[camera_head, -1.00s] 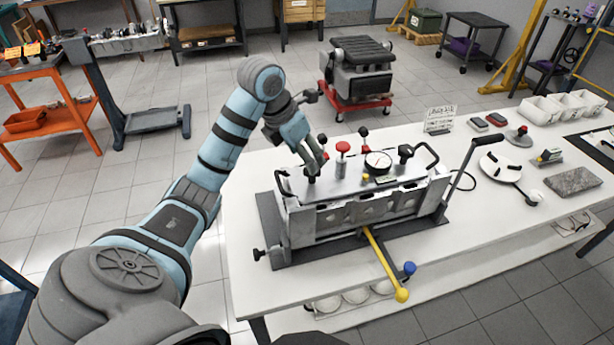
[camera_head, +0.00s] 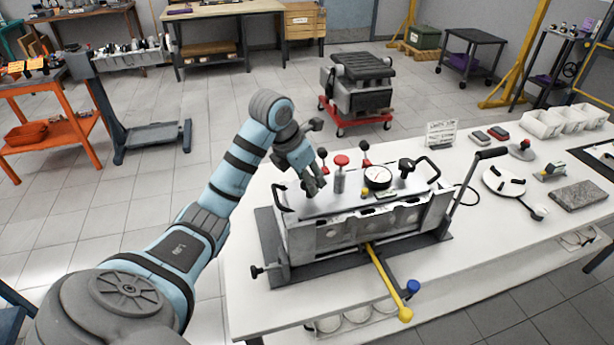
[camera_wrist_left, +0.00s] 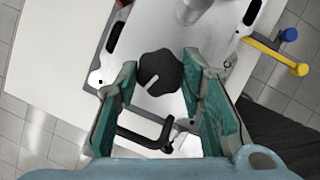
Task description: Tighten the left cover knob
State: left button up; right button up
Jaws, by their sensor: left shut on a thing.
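The left cover knob (camera_wrist_left: 159,72) is black and lobed, with a pale line on its top. It stands on the metal cover (camera_wrist_left: 155,25) of the bench fixture. My left gripper (camera_head: 314,188) points down at the left end of the cover, and its fingers hide most of the knob in the head view. In the wrist view the green-lined fingers (camera_wrist_left: 157,84) lie on both sides of the knob and are shut on it. The right cover knob (camera_head: 406,164) stands at the other end of the cover. My right gripper is not in view.
Beside my gripper stand a red-topped plunger (camera_head: 341,162) and a dial gauge (camera_head: 378,177). A black handle (camera_head: 280,197) rises at the cover's left end. A long lever (camera_head: 470,178) is on the right. A yellow bar (camera_head: 388,280) sticks out in front.

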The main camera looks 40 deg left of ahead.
pick_arm(q)
jog(key=shift+d+m+h, duration=0.1)
jog(key=shift+m+h, duration=0.2)
jog(key=shift+m+h+p, duration=0.3)
jog(key=shift+m+p, duration=0.1)
jog(key=shift+m, duration=0.5)
jog(key=m+g+h+p, duration=0.1)
jog(key=m, duration=0.3)
jog(key=shift+w, duration=0.15)
jog(key=m, duration=0.2)
jog(key=m+g+h, duration=0.1)
jog(key=m, duration=0.1)
jog(key=shift+w+a+m+g, duration=0.2)
jog(key=shift+m+g, duration=0.1)
jog(key=shift+m, duration=0.1)
jog(key=shift+m+g+h+p, duration=0.4)
jog(key=shift+m+g, duration=0.1)
jog(key=shift+m, duration=0.9)
jog(key=o, duration=1.1)
jog(key=shift+w, duration=0.1)
jog(key=shift+o, duration=0.2)
